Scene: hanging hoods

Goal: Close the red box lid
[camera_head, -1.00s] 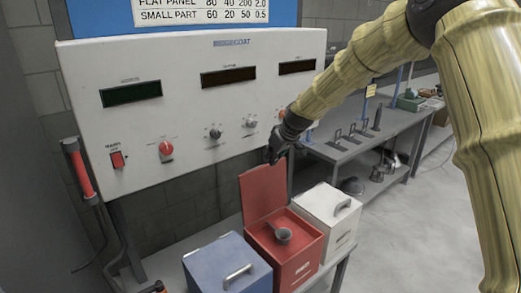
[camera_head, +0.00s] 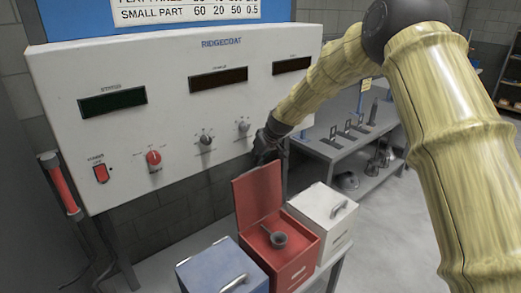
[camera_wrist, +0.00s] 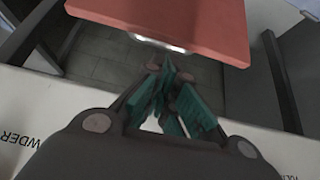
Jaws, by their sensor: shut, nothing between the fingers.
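The red box (camera_head: 292,262) stands on the bench between a blue box and a white box. Its red lid (camera_head: 257,196) is raised, standing up at the back edge, and a small grey cup (camera_head: 278,240) lies inside the box. My gripper (camera_head: 262,158) is just above and behind the lid's top edge, between the lid and the control panel. In the wrist view the gripper's fingers (camera_wrist: 170,95) are together and empty, close to the lid's edge (camera_wrist: 175,25). I cannot tell whether they touch the lid.
The blue box (camera_head: 222,270) is at the left and the white box (camera_head: 322,215) at the right, both closed with handles on top. A white control panel (camera_head: 180,100) with knobs rises behind. A grey shelf bench (camera_head: 350,150) stands at the right rear.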

